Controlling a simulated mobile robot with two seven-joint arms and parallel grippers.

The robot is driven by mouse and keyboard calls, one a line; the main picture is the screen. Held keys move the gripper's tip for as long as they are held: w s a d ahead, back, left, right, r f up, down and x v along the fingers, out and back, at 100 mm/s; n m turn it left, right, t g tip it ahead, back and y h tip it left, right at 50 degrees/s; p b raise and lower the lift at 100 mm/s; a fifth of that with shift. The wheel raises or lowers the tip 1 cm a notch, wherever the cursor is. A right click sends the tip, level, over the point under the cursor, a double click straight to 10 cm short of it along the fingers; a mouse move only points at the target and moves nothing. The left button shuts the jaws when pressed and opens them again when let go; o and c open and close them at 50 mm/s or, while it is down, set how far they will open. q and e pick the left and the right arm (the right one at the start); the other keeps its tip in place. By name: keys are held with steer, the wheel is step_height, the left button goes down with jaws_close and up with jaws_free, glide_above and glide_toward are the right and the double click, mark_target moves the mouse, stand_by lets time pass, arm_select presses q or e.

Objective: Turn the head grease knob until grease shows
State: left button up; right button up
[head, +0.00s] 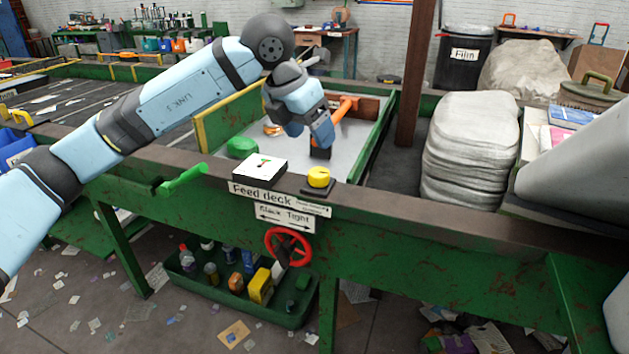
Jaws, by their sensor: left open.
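A red handwheel (288,246) is below the "Slack Tight" plate (285,216). No grease is visible. My left gripper (320,152) points down just behind and above the yellow knob, apart from it. It is open; its dark fingertips are small and partly overlap each other. My right gripper is not in view.
A green lever (183,178) sticks out from the rail on the left. An orange tool (344,108) and a green lump (241,147) are on the grey deck behind. A stack of grey sacks (470,150) stands right. A green tray (240,300) of bottles is below.

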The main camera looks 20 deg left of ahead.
mark_target(319, 172)
arm_select(q)
steer(key=shift+n+t+y, duration=0.3)
steer(key=shift+t+y, duration=0.1)
steer(key=shift+y, duration=0.2)
steer(key=x, duration=0.4)
steer(key=a+b+x, duration=0.1)
steer(key=x, duration=0.3)
steer(key=w+a+b+x, duration=0.1)
steer(key=x, duration=0.3)
steer(key=shift+w+f, duration=0.15)
steer(key=shift+w, duration=0.05)
steer(key=c, duration=0.9)
